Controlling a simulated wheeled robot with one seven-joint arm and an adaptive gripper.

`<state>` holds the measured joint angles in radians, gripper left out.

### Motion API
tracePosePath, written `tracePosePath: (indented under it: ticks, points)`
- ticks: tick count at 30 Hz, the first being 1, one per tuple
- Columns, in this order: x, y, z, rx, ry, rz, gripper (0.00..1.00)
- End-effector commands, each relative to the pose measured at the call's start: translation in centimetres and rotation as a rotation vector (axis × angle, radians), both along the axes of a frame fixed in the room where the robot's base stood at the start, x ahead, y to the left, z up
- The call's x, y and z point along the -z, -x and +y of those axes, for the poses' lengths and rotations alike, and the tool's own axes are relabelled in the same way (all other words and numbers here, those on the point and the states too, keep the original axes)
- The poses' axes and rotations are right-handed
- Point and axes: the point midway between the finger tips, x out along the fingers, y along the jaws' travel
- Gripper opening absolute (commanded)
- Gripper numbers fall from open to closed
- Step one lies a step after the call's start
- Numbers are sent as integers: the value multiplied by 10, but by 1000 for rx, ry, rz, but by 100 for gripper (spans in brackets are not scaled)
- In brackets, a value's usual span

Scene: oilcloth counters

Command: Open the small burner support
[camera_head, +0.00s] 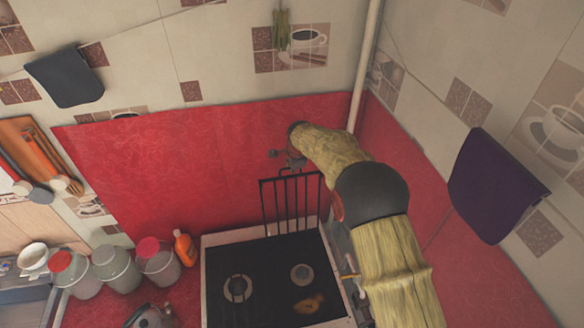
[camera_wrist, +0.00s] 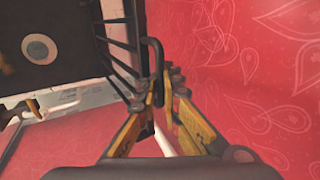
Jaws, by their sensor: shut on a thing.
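The small burner support (camera_head: 291,204) is a black barred grate standing raised at the back of the stove (camera_head: 275,262), near the red wall. Its dark bars (camera_wrist: 122,62) also show in the wrist view. My gripper (camera_head: 290,160) is at the grate's upper edge in the head view, largely hidden by my wrist. In the wrist view, the fingers of my gripper (camera_wrist: 157,90) are shut on a dark curved bar that appears to belong to the grate.
Two burners show on the stove top, with a small brownish item (camera_head: 308,303) near the front. An orange bottle (camera_head: 185,248) and several jars stand left of the stove. Red wall panels are close behind and right. A pale pipe (camera_head: 366,65) runs up the corner.

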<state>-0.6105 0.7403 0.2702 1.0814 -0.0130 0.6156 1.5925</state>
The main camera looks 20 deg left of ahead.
Motion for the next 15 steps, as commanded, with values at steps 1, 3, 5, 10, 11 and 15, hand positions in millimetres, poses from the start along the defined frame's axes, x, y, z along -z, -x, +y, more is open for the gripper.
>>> tracePosePath:
  ticks: [1,3,5,10,11,15]
  points:
    - [-3,-1,0,-1,-1,-4,0]
    - [-3,-1,0,-1,-1,-5,0]
    - [-3,-2,0,-1,-1,-5,0]
    - [-3,-2,0,-1,-2,-6,10]
    - [-3,-2,0,-1,-2,-6,12]
    - [-2,-1,0,0,-1,-3,12]
